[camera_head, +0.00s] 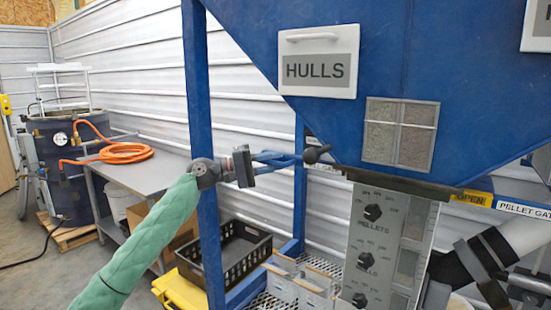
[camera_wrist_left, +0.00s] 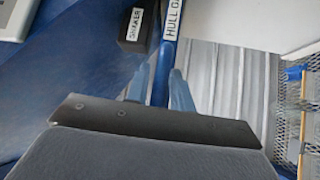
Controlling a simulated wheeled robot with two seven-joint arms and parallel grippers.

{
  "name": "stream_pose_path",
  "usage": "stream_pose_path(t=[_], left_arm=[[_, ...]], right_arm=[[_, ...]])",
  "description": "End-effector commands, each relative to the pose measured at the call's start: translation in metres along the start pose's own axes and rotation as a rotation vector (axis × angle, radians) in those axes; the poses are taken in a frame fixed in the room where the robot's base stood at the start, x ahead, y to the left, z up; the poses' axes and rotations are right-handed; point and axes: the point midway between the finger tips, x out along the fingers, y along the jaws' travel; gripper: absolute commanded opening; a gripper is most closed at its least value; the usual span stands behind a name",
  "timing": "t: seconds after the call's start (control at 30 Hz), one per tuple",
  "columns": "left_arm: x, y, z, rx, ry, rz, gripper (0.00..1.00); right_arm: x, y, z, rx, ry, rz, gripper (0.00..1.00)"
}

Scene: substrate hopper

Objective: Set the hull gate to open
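The blue hopper (camera_head: 370,50) carries a HULLS sign (camera_head: 318,63). In the left wrist view, a white label reading "HULL GA" (camera_wrist_left: 172,16) is cut off by the top edge. My right gripper is not in view.
A blue frame post (camera_head: 205,120) stands just behind my left arm. A panel with black knobs (camera_head: 368,235) is below the hopper. A PELLET GATE label (camera_head: 522,209) is at right. In the wrist view, a dark box labelled SHAKER (camera_wrist_left: 138,30) is near the fingers.

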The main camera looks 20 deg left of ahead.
Motion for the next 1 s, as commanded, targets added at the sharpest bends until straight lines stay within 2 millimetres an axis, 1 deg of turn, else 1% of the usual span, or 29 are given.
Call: stream_pose_path(t=[0.03,0.2,0.47,0.6,0.9,0.93,1.0], left_arm=[[0.003,0.001,0.0,0.0,0.0,0.0,0.23],[0.008,0.001,0.0,0.001,0.0,0.0,0.23],[0.009,0.0,0.0,0.001,0.0,0.0,0.23],[0.009,0.0,0.0,0.001,0.0,0.0,0.0],[0.006,-0.002,-0.003,0.001,0.001,0.0,0.0],[0.004,-0.002,-0.004,0.001,0.001,0.0,0.0],[0.0,-0.003,-0.009,0.0,0.001,-0.001,0.0]], right_arm=[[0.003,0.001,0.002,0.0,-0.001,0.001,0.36],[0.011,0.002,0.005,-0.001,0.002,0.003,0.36],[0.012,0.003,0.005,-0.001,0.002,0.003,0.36],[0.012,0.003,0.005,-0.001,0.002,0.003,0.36],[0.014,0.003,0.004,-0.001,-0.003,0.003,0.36],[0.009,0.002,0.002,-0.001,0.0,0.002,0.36],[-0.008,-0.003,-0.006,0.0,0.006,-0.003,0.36]])
